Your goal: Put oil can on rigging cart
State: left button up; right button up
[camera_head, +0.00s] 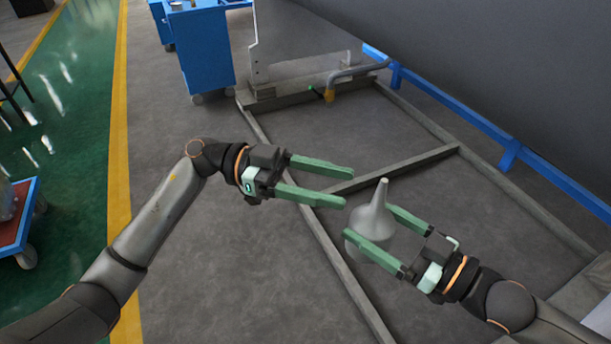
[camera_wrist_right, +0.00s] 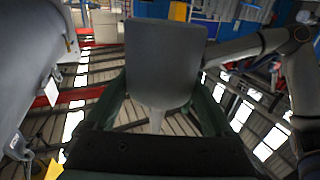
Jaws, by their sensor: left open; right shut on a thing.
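The oil can (camera_head: 371,222) is grey with a tapered spout that points up in the head view. My right gripper (camera_head: 368,222) is shut on it and holds it above the floor. In the right wrist view the can (camera_wrist_right: 165,60) fills the space between the fingers. My left gripper (camera_head: 350,187) is open and empty, its fingers pointing toward the can and close to its spout. Two wheeled carts show: a blue one (camera_head: 204,52) at the top and one with a reddish top (camera_head: 16,222) at the left edge. I cannot tell which is the rigging cart.
A grey floor frame (camera_head: 305,215) lies under my grippers. A blue rail (camera_head: 450,100) and a large dark grey shell (camera_head: 480,70) stand at the right. A yellow line (camera_head: 119,130) borders the green floor. The grey floor between line and frame is clear.

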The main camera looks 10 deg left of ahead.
aim_at(381, 195)
pick_arm(q)
jog(key=d, duration=0.7)
jog(key=shift+s+d, duration=0.25)
jog(key=shift+s, duration=0.05)
grip_shut()
dwell(0.4)
jog(key=shift+r, duration=0.1)
pick_arm(e)
jog(key=o, duration=1.3)
